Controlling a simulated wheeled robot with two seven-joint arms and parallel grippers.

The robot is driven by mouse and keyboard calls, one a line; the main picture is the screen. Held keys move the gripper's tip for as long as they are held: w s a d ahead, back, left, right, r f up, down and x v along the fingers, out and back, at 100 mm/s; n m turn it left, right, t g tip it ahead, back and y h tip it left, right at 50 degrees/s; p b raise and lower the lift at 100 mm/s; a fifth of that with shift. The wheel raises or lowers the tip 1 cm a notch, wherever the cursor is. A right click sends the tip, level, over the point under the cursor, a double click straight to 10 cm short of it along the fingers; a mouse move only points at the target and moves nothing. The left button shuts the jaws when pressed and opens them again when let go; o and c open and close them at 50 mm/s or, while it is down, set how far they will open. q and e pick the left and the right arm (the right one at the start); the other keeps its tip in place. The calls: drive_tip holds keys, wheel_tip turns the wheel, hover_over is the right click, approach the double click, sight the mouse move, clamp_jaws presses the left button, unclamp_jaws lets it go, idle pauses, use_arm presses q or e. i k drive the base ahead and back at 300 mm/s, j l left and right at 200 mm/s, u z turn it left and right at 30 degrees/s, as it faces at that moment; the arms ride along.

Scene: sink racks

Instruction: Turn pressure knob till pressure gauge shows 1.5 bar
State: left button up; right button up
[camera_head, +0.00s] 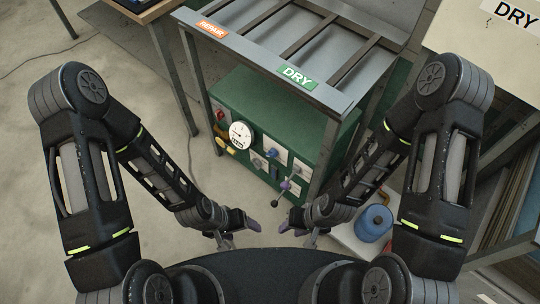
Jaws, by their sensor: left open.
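A round white pressure gauge (240,135) sits on the front of a green cabinet (254,98) under the rack. Its reading is too small to make out. Right of it are white plates with small controls, among them a blue knob (273,152) and a dark lever (281,192) with a purplish part. I cannot tell which control is the pressure knob. My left gripper (242,236) is open and empty, low in front of the cabinet. My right gripper (299,228) also looks open and empty, to its right. Both are apart from the controls.
A metal rack (320,98) with "REPAIR" and "DRY" labels stands above the cabinet, its legs framing the front. A blue container (374,224) stands at lower right. The floor (100,40) at left is mostly clear.

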sight(272, 153)
drive_tip(key=k+u, duration=0.1)
drive_tip(key=u, duration=0.3)
drive_tip(key=k+u, duration=0.1)
drive_tip(key=u, duration=0.35)
drive_tip(key=k+u, duration=0.1)
drive_tip(key=u, duration=0.3)
drive_tip(key=k+u, duration=0.1)
drive_tip(key=u, duration=0.3)
